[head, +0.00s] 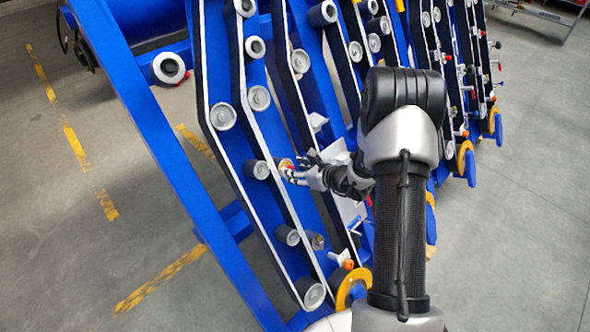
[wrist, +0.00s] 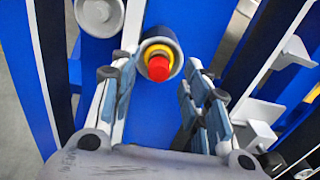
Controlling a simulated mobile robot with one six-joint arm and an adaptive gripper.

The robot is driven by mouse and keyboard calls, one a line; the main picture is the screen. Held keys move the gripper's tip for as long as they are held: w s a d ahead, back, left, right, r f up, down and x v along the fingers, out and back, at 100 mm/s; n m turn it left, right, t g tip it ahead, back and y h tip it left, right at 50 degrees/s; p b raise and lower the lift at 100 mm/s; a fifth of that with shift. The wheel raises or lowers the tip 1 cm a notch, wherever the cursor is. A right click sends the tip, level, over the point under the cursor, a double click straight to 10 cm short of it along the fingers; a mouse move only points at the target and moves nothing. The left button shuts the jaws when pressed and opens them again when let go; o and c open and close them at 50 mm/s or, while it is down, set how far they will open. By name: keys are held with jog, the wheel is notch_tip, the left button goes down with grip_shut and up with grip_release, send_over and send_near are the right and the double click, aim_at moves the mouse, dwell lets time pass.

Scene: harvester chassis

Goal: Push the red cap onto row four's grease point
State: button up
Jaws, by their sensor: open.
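The red cap (wrist: 158,69) shows in the wrist view, in front of a yellow ring (wrist: 157,50) on a dark grey round fitting on the blue row. It lines up with the fitting; I cannot tell how far it is seated. In the head view the red cap (head: 289,173) is a small spot at my fingertips. My gripper (wrist: 158,78) is open, one finger on each side of the cap, with visible space between fingers and cap. In the head view my gripper (head: 295,172) reaches left to the row.
A grey roller (wrist: 100,14) sits at the upper left of the wrist view. White brackets (wrist: 289,55) stand to the right. In the head view, another roller (head: 257,169) lies just left of my fingers, and more blue rows with white edges stand behind my arm.

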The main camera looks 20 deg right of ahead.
jog(key=v, duration=1.1)
jog(key=shift+w+a, duration=0.1)
